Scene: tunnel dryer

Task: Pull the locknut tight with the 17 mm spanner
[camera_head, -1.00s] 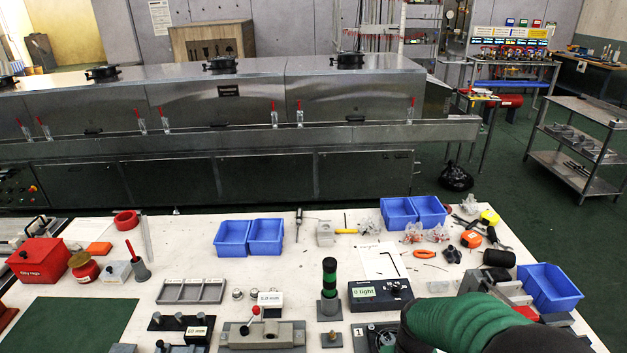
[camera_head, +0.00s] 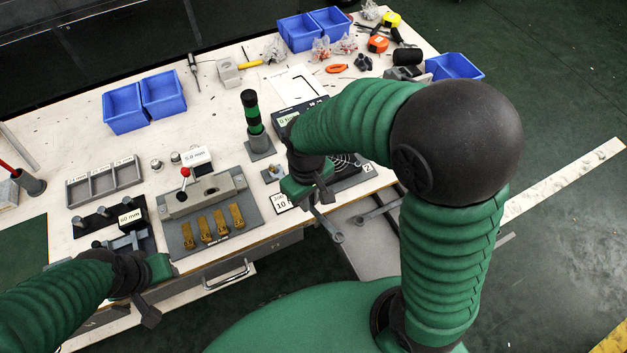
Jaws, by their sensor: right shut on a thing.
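My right gripper (camera_head: 322,194) is just off the front edge of the bench, below the digital display box. It is shut on a slim grey spanner (camera_head: 327,226), whose ring-like end points down past the bench edge. The size mark on it cannot be read. A second grey spanner-like tool (camera_head: 376,213) shows to its right, over a grey shelf. I cannot pick out the locknut for certain; a small block with a brass-coloured piece (camera_head: 272,173) stands just left of the gripper. My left gripper (camera_head: 149,312) hangs in front of the bench at lower left, apart from everything; its jaw gap is unclear.
A grey clamp fixture (camera_head: 205,196) with a red-knobbed lever and brass tags sits at the bench front. A green-and-black post (camera_head: 253,121) stands behind. Blue bins (camera_head: 123,108) are at the back. A pulled-out grey shelf (camera_head: 362,243) lies under my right arm.

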